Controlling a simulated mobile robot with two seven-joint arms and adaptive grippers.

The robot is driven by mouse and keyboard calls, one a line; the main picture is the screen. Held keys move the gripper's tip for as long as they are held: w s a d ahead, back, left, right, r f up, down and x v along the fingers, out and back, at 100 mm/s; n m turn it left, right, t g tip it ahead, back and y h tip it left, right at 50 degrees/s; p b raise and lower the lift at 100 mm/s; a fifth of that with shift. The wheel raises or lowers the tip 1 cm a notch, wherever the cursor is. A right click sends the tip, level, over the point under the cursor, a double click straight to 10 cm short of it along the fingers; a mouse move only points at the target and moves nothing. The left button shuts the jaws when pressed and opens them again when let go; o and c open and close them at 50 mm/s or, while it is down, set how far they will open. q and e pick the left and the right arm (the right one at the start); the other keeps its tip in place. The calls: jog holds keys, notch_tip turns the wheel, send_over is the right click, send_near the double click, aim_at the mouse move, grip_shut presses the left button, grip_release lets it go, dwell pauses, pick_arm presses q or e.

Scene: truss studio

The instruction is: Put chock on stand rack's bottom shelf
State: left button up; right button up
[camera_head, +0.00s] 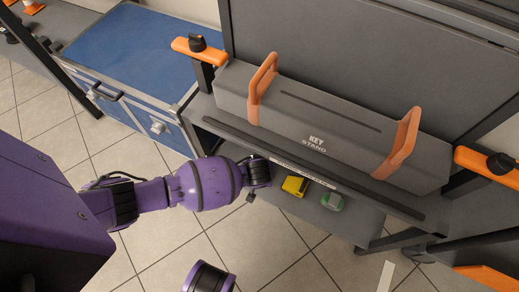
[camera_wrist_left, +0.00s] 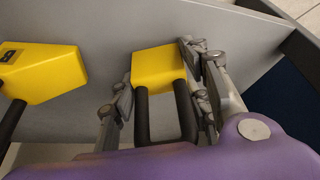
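A yellow chock (camera_wrist_left: 158,66) with a black U-shaped handle lies on a grey shelf in the left wrist view, between the two fingers of my left gripper (camera_wrist_left: 155,75). The right finger seems to touch its side; contact on the left is unclear. A second yellow chock (camera_wrist_left: 42,72) lies to its left. In the head view, one yellow chock (camera_head: 295,186) shows on the bottom shelf (camera_head: 357,215) of the stand rack (camera_head: 300,155); the left gripper's fingers are hidden under the rack's upper shelf.
A grey KEY STAND case (camera_head: 330,125) with orange handles sits on the rack's upper shelf. A green-and-grey item (camera_head: 332,201) lies right of the yellow chock. A blue-topped cabinet (camera_head: 130,50) stands at the left. The tiled floor in front is mostly open.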

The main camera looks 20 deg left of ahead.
pick_arm(q)
jog(key=o, duration=0.4)
pick_arm(e)
jog(key=shift+a, duration=0.15)
pick_arm(q)
jog(key=shift+r, duration=0.3)
jog(key=shift+p+v, duration=3.1)
jog(key=shift+v, duration=2.85)
pick_arm(e)
notch_tip(320, 180, up, 6)
jog(key=shift+w+r+t, duration=0.2)
jog(key=shift+w+t, duration=0.1)
jog(key=shift+w, duration=0.15)
jog(key=shift+a, duration=0.1)
